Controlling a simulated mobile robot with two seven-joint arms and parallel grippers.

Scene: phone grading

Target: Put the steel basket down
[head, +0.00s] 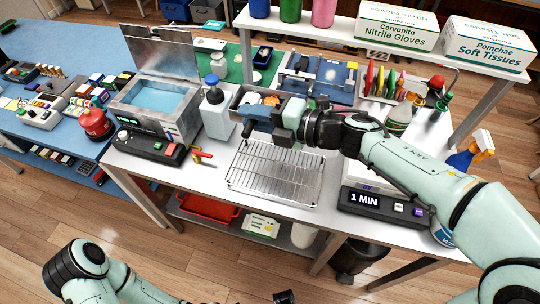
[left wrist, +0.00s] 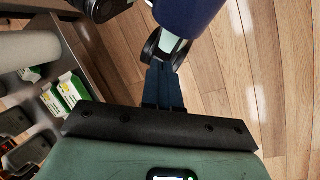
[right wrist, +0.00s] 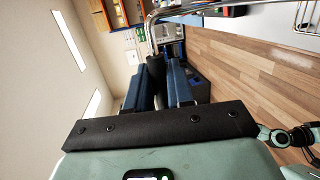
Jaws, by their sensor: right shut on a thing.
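The steel basket (head: 275,175) is a shallow, open wire frame over the front middle of the white table, below my right gripper. It looks empty and level. I cannot tell whether it touches the tabletop. My right gripper (head: 262,116) is shut on its handle. In the right wrist view the bent steel handle (right wrist: 151,28) runs to a dark grip between the blue fingers (right wrist: 157,85). My left gripper (left wrist: 163,85) is low over the floor, away from the table, with its fingers together and empty.
The open-lidded water bath (head: 160,98) and a pump bottle (head: 216,108) stand left of the basket. A black timer box (head: 378,204) is at the right. A small red-handled tool (head: 202,154) lies beside the basket. A grey tray with orange items (head: 250,99) is behind.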

